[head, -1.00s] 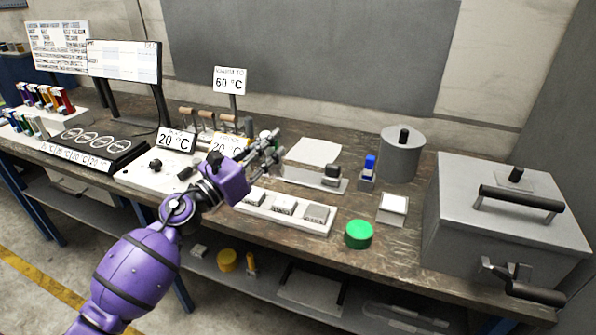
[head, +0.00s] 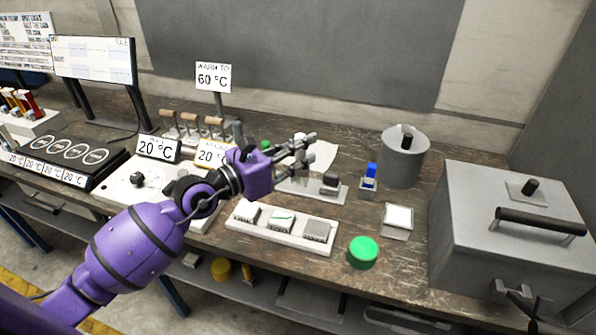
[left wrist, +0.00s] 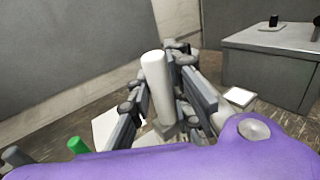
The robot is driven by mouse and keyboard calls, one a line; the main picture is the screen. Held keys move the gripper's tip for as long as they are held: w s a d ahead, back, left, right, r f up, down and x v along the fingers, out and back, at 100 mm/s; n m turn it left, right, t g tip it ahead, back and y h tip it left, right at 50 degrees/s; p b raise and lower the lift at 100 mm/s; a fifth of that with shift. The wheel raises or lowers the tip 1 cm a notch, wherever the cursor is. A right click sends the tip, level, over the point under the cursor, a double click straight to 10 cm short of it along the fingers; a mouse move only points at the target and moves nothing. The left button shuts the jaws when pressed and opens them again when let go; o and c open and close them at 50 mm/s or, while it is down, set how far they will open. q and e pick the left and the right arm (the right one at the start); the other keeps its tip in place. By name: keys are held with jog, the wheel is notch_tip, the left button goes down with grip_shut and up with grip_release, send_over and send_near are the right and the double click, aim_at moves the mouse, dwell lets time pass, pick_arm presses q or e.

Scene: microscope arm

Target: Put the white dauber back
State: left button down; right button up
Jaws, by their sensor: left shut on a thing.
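The white dauber (left wrist: 155,80) stands between the fingers of my left gripper in the left wrist view, a plain white cylinder with a rounded top. My left gripper (left wrist: 165,105) is shut on it. In the head view, my left gripper (head: 306,150) is over the bench, near the white sheet (head: 322,155), and the dauber cannot be made out there. A blue dauber (head: 371,170) stands in a small holder (head: 367,186) to the right of the gripper. A green upright piece (head: 266,145) is partly hidden behind the gripper; it also shows in the left wrist view (left wrist: 78,146). My right gripper is not in view.
A slide tray (head: 262,236), a green round lid (head: 363,252) and a small white pad (head: 397,217) lie in front. A grey pot (head: 403,165) and a large grey box (head: 500,240) stand right. Signs and a black dial plate (head: 70,160) are left.

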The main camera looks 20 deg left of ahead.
pick_arm(q)
jog(key=w+a+f+b, duration=0.4)
jog(key=w+f+b, duration=0.1)
jog(key=w+f, duration=0.7)
jog(key=shift+w+f, duration=0.2)
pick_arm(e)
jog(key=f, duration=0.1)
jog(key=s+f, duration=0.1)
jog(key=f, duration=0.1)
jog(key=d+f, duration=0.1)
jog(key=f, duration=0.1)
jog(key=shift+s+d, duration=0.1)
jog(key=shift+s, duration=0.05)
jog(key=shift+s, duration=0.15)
